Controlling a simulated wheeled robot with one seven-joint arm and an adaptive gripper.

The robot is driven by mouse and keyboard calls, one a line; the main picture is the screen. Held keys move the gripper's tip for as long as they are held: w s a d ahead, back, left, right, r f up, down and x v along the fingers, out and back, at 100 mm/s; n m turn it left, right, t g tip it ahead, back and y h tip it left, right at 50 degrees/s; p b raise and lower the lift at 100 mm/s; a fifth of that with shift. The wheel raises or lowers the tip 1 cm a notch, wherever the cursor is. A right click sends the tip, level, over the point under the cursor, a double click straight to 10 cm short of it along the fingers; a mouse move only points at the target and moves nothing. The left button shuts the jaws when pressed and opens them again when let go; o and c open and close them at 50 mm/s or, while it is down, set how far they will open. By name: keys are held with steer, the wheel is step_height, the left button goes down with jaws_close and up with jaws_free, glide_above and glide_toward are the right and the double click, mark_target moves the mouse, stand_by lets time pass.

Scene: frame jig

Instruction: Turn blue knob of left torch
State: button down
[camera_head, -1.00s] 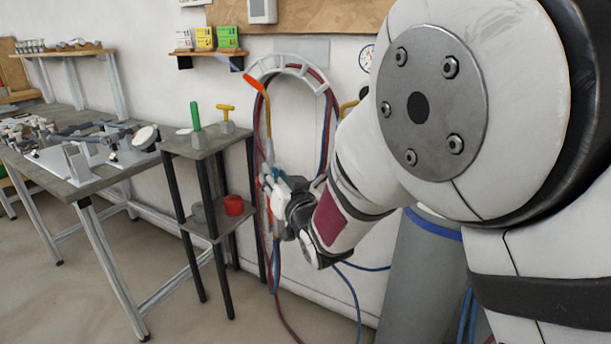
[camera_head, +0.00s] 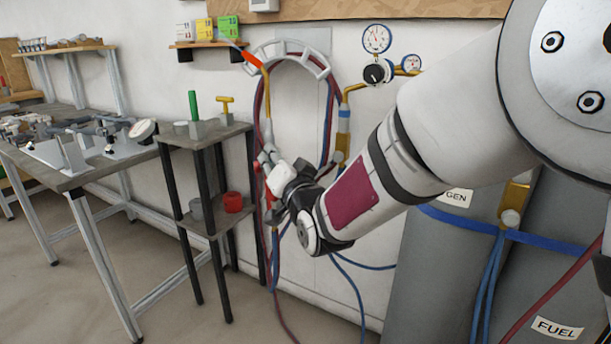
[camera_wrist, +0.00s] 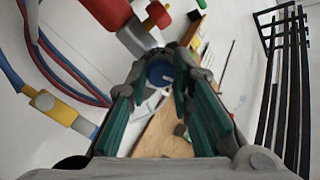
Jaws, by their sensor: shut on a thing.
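The left torch (camera_head: 267,110) stands upright against the wall in the head view, with an orange tip, a brass neck and a grey body. My gripper (camera_head: 270,180) is at the torch's lower body, reaching in from the right. In the wrist view the blue knob (camera_wrist: 160,72) sits between the fingertips of my gripper (camera_wrist: 162,78), and its teal-padded fingers are shut on it. A red knob (camera_wrist: 158,14) shows just beyond, clear of the fingers. In the head view my gripper hides the blue knob.
A small two-level stand (camera_head: 203,136) with a red cup (camera_head: 233,203) is left of the torch. Red and blue hoses (camera_head: 330,120) hang from a wall hook (camera_head: 290,58) behind. Gas cylinders (camera_head: 450,270) stand at right. A workbench (camera_head: 60,180) is far left.

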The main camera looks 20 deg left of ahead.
steer(key=shift+f+m+t+b, duration=0.1)
steer(key=shift+m+t+b, duration=0.3)
steer(key=shift+m+b, duration=2.4)
steer(key=c, duration=1.4)
jaws_free()
steer(key=v, duration=1.2)
steer(key=shift+s+a, duration=0.1)
